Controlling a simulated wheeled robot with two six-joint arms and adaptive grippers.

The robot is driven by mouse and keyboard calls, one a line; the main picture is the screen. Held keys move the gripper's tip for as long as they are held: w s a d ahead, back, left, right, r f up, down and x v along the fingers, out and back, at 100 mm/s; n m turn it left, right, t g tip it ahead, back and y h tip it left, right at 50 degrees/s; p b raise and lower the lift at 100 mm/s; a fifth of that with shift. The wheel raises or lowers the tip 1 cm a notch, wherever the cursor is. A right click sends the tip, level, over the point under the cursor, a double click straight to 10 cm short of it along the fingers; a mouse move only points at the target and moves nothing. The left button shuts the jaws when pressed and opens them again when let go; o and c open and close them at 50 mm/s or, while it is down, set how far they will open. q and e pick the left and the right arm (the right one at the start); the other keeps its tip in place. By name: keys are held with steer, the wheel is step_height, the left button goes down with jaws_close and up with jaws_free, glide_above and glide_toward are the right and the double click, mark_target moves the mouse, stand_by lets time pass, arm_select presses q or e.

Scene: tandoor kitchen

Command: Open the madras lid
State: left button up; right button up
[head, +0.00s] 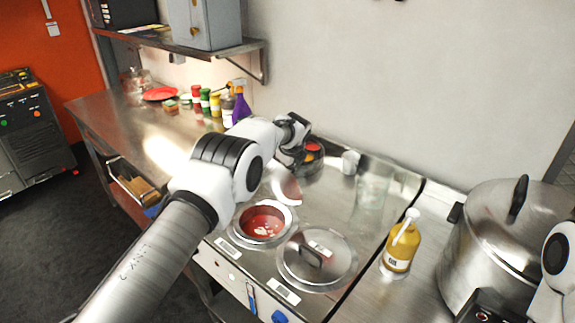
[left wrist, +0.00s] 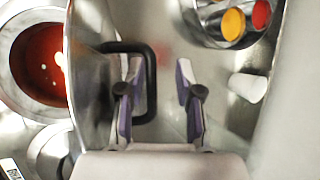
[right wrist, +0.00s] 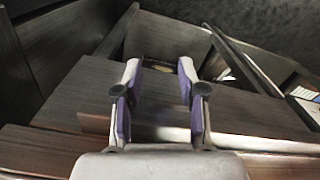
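An open round pot of red sauce (head: 262,222) is set in the steel counter; it also shows in the left wrist view (left wrist: 38,65). A shiny lid (head: 287,188) stands tilted behind it, partly hidden by my left arm. In the left wrist view its black loop handle (left wrist: 151,95) is at the left finger of my left gripper (left wrist: 158,72). The fingers are apart, with the left one overlapping the loop; whether it passes through is unclear. A second lid (head: 335,272) with a black handle lies flat, front right. My right gripper (right wrist: 158,75) is open and empty.
A yellow pump bottle (head: 401,248) and a large steel pot (head: 500,240) stand to the right. A container with red and orange contents (head: 312,152) and a white cup (head: 350,162) are at the back. Dark boards (right wrist: 180,90) lie below my right gripper.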

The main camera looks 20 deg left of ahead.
arm_select(q)
steer(key=v, duration=1.2)
steer(key=shift+w+f, duration=0.1)
